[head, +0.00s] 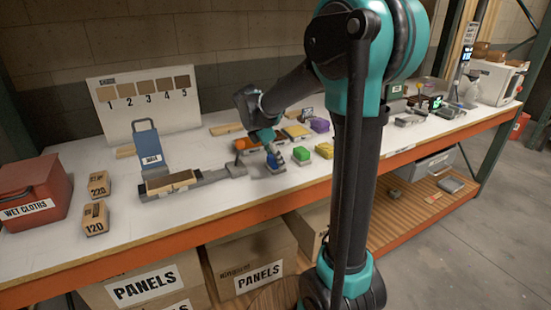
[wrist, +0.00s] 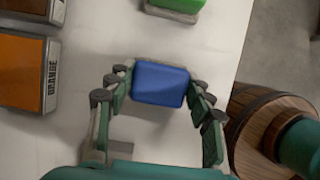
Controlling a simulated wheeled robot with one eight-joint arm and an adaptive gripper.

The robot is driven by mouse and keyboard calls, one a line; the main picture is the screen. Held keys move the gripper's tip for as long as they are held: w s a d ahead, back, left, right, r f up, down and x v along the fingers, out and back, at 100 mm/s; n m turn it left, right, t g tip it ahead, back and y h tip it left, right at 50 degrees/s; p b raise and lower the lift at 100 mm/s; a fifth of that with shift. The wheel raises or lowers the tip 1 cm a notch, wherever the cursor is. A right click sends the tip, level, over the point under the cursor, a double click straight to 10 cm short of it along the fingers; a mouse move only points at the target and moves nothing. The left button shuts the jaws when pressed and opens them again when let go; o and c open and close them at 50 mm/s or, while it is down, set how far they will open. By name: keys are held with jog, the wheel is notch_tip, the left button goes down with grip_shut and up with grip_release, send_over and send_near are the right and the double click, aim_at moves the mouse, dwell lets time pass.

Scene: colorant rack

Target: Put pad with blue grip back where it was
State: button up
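The pad with the blue grip (head: 275,162) stands on the white bench, in line with the green and yellow pads, at the left end of that row. In the wrist view its blue top (wrist: 160,84) lies between the fingertips of my gripper (wrist: 162,82). One finger is on each side of the blue grip, very close to it. I cannot tell whether they press on it. In the head view my gripper (head: 270,145) is above and around the blue pad.
The green pad (head: 301,153) and yellow pad (head: 325,150) stand to the right. A grey-ended orange panel (wrist: 22,72) lies left in the wrist view. The sanding block holder (head: 170,183) is further left. The bench's orange front edge (head: 250,207) is close.

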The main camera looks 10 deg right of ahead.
jog(key=o, duration=0.3)
jog(key=shift+o, duration=0.2)
jog(key=v, duration=1.2)
jog(key=shift+r, duration=0.15)
